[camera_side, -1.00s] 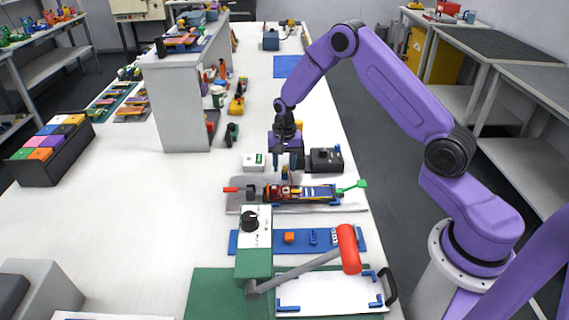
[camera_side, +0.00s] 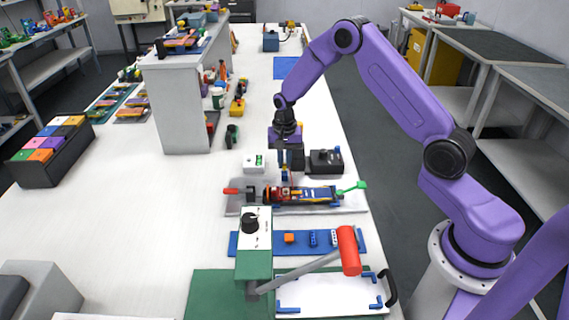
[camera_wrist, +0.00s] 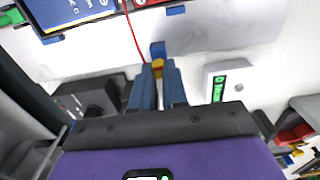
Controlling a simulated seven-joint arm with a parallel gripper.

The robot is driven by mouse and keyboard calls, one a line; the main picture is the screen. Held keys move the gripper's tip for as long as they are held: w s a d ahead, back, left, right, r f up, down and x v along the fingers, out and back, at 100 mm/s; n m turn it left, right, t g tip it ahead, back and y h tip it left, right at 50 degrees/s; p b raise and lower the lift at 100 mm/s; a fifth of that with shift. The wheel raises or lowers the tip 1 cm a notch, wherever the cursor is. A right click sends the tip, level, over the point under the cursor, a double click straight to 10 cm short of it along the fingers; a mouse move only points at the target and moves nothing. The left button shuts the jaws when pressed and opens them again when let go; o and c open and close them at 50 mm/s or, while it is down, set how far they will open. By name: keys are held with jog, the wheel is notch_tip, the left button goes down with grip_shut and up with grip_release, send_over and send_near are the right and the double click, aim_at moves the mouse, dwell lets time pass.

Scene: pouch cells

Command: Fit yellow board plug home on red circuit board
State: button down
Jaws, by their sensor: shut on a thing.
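The yellow board plug (camera_wrist: 157,65) is between the tips of my gripper (camera_wrist: 159,75) in the wrist view; the fingers are shut on it. A thin red wire (camera_wrist: 132,35) runs from the plug area up to the fixture. A small blue block (camera_wrist: 158,49) sits just beyond the plug; whether they touch is unclear. In the side view my gripper (camera_side: 285,172) is low, just behind the fixture. The red circuit board (camera_side: 280,193) appears as red parts left of the blue pouch cell (camera_side: 318,194), which also shows at the wrist view's top left (camera_wrist: 70,12). Board details are too small to tell.
A white box with a green display (camera_side: 255,163) stands left of my gripper, and a black box with a knob (camera_side: 325,161) stands right. A green-handled clamp (camera_side: 352,186) is at the fixture's right end. A blue strip (camera_side: 345,241) and red-handled lever press (camera_side: 348,250) are nearer the camera.

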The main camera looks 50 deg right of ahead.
jog(key=shift+r, duration=2.15)
jog(key=shift+a, duration=0.1)
send_over(286, 192)
dwell(0.4)
jog(key=shift+f, duration=0.15)
jog(key=shift+f, duration=1.9)
jog(key=shift+f, duration=0.8)
dwell(0.9)
jog(key=c, duration=1.1)
grip_release()
